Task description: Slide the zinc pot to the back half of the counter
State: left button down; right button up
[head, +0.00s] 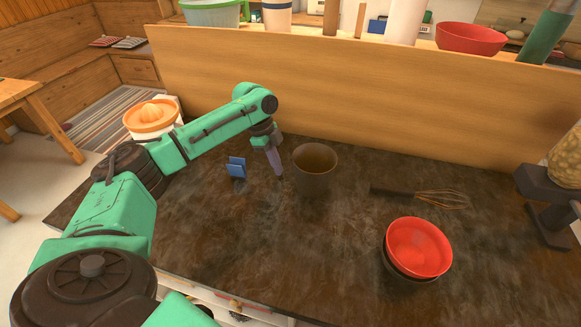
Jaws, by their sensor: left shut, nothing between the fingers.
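The fingertips are low, near the counter surface. A narrow gap seems to show between the fingers and the pot's wall. My right gripper is not in the head view.
A small blue object (236,167) stands left of my gripper. A whisk (410,194) lies right of the pot. The wooden panel (350,90) bounds the counter's back.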

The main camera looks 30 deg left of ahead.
aim_at(315, 164)
pick_arm(q)
jog(key=d, duration=0.1)
jog(key=d+p, duration=0.1)
jog(key=d, duration=0.2)
jog(key=shift+w+d+f+p, duration=0.1)
jog(key=shift+w+d+p, duration=0.15)
jog(key=shift+w+p, duration=0.1)
jog(key=shift+f, duration=0.1)
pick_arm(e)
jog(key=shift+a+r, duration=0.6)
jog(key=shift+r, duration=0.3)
pick_arm(q)
jog(key=shift+a, duration=0.1)
